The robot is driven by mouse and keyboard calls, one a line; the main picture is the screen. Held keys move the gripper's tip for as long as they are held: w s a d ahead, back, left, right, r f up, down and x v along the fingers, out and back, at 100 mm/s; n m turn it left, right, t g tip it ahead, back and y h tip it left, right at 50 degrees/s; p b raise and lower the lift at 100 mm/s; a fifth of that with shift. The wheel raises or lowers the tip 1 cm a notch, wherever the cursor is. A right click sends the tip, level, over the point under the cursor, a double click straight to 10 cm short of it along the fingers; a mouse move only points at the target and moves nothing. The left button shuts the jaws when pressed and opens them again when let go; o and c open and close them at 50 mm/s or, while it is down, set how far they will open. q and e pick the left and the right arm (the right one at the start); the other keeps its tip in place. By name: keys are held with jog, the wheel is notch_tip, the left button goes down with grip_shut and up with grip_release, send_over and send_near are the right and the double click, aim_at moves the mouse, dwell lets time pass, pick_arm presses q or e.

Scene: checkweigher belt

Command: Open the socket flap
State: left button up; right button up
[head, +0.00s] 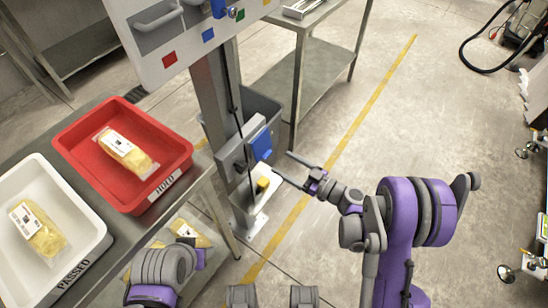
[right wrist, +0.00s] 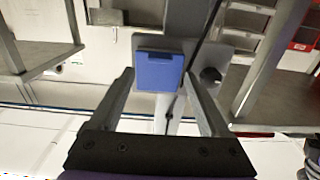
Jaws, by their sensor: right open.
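The blue socket flap (head: 261,143) is on a grey box on the metal post, near the middle of the head view. In the right wrist view the flap (right wrist: 160,72) looks flat and shut over its box. My right gripper (head: 281,161) is open and empty, its fingers pointing at the box from the right. In the wrist view its fingertips (right wrist: 160,74) appear on either side of the flap, with a gap on both sides; contact cannot be made out. My left arm shows at the bottom left of the head view, its gripper out of sight.
A dark round knob or plug (right wrist: 210,75) is beside the flap. A yellow block (head: 263,184) is low by the post. A red tray (head: 70,148) and a white tray (head: 93,222) stand on the left table. Open floor lies right of the post.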

aim_at(269, 155)
jog(key=x, duration=0.5)
grip_shut()
dwell(0.3)
jog(key=shift+d, duration=0.1)
dwell(0.9)
